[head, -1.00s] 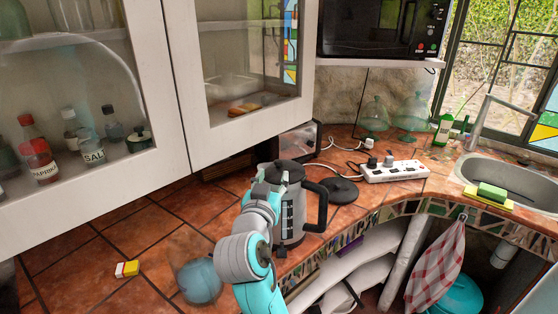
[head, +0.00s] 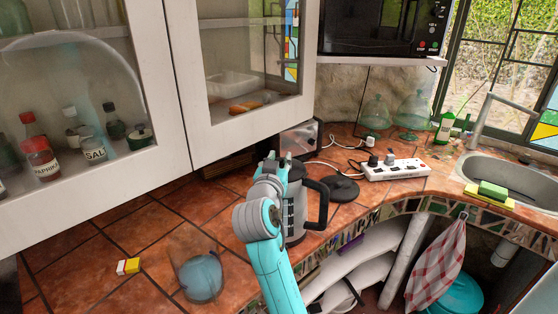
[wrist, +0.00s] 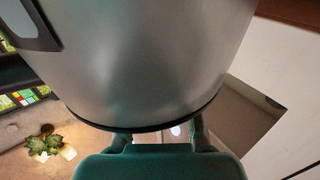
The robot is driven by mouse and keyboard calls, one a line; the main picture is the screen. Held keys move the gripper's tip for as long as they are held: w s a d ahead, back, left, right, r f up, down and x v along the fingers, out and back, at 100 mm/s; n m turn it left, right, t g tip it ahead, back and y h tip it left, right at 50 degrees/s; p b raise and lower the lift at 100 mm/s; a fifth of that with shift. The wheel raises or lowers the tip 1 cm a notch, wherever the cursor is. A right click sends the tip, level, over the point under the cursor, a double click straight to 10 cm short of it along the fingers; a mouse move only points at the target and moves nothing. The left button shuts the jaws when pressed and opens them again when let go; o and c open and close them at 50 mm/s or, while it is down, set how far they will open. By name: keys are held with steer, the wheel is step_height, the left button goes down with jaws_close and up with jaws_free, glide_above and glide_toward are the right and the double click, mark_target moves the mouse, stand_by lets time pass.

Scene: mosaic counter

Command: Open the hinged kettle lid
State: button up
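The kettle (head: 297,215) stands on the tiled counter, silver with a dark handle (head: 321,203) on its right. My gripper (head: 272,160) is at the kettle's upper left, level with the lid. In the wrist view the silver kettle body (wrist: 160,60) fills the upper middle, with a dark curved edge just beyond my gripper (wrist: 160,135). The fingers are apart with nothing visible between them. I cannot tell whether they touch the kettle.
A round black base (head: 341,188) and a white power strip (head: 398,170) lie right of the kettle. The wall cabinet (head: 178,85) overhangs at upper left. A glass dome over a blue thing (head: 201,278) and a small yellow-white block (head: 128,266) are at front left.

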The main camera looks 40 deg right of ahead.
jaws_close()
